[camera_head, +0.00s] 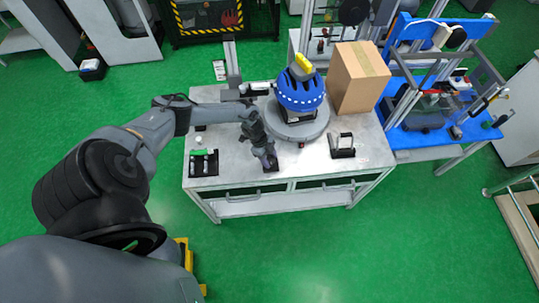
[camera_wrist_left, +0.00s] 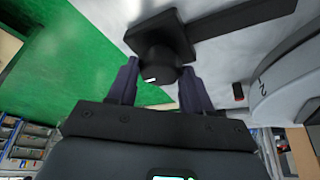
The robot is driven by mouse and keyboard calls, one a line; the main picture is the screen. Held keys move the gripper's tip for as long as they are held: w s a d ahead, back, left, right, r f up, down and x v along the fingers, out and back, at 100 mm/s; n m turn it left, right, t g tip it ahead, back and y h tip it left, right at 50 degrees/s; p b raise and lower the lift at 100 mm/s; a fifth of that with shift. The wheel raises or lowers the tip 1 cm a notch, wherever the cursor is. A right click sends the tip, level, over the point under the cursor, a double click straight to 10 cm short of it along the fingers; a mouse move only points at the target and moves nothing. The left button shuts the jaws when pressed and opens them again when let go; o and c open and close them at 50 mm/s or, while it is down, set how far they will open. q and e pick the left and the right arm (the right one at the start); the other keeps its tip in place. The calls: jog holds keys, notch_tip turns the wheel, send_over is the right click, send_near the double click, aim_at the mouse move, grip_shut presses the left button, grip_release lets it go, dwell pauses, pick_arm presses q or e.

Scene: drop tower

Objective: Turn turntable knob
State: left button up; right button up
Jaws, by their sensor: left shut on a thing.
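A black knob with a white mark (camera_wrist_left: 152,70) sits on a dark square base on the table and shows in the left wrist view. My left gripper (camera_wrist_left: 157,80) has one finger on each side of the knob and is shut on it. In the head view my left gripper (camera_head: 266,158) reaches down to the table's front part, and the knob is mostly hidden beneath it. The round grey turntable (camera_head: 300,132) stands just behind it, and its edge also shows in the left wrist view (camera_wrist_left: 285,75). My right gripper is not in view.
A blue helmet (camera_head: 299,95) sits on the turntable, with a cardboard box (camera_head: 357,78) behind to the right. A black holder with a green item (camera_head: 204,163) is left on the table (camera_head: 235,182). Another small black holder (camera_head: 342,147) is at right. A blue bench (camera_head: 440,140) adjoins.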

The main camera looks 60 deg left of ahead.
pick_arm(q)
jog(key=shift+d+n+p, duration=0.1)
jog(key=shift+n+p, duration=0.7)
jog(key=shift+n, duration=0.1)
jog(key=shift+t, duration=0.3)
jog(key=o, duration=1)
jog(key=shift+s+r, duration=0.1)
jog(key=shift+r, duration=0.05)
jog(key=shift+s+a+r+y+p, duration=0.15)
jog(key=shift+a+r, duration=0.05)
jog(key=shift+r, duration=0.2)
jog(key=shift+s+a+r+y+p, duration=0.1)
jog(key=shift+a+r+y+p, duration=0.05)
jog(key=shift+r, duration=0.25)
jog(key=shift+p+v, duration=0.65)
jog(key=shift+v, duration=3.7)
